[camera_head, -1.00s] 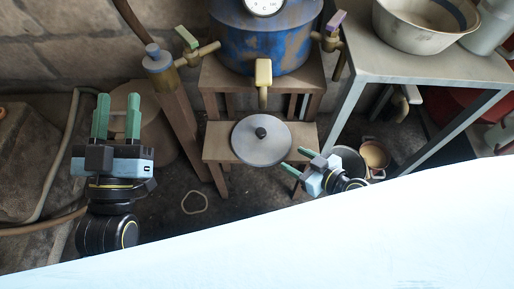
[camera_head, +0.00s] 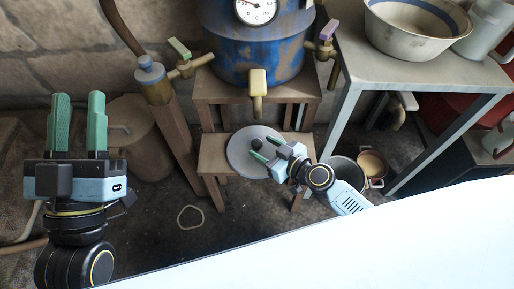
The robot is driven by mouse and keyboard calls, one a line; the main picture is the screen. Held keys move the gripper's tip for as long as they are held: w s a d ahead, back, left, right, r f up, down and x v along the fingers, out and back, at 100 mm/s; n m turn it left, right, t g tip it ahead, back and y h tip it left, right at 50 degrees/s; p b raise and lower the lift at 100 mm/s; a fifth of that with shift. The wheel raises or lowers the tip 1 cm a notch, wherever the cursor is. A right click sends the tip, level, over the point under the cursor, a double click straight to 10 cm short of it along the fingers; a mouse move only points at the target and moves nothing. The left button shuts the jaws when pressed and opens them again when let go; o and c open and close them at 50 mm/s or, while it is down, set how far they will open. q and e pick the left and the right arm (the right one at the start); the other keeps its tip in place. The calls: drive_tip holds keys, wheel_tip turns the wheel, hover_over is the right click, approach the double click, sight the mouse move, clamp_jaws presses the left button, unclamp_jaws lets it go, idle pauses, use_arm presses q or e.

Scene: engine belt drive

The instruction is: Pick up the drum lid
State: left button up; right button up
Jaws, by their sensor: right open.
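The drum lid (camera_head: 240,161) is a round grey disc with a dark knob (camera_head: 256,144) at its middle. It lies on a low wooden stool (camera_head: 213,160) below the blue drum. My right gripper (camera_head: 257,150) is open, with its green fingertips over the lid close to the knob. I cannot tell whether the fingers touch the knob. Its body hides the lid's right part. My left gripper (camera_head: 78,122) is open and empty at the left, away from the lid, with its fingers pointing up in the picture.
The blue drum (camera_head: 255,55) stands on a taller wooden stand behind the lid, with a brass spout (camera_head: 258,82) above the lid's back. A brass valve on a post (camera_head: 152,82) stands left. A metal table (camera_head: 385,70) with a basin (camera_head: 415,30) stands right. Pots (camera_head: 371,165) sit below it.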

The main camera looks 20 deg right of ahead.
sight(256, 142)
drive_tip(key=x, duration=0.3)
drive_tip(key=shift+w+a+r, duration=0.15)
drive_tip(key=shift+w+a, duration=0.05)
drive_tip(key=shift+w, duration=0.15)
drive_tip(key=c, duration=1.2)
drive_tip(key=shift+r, duration=0.15)
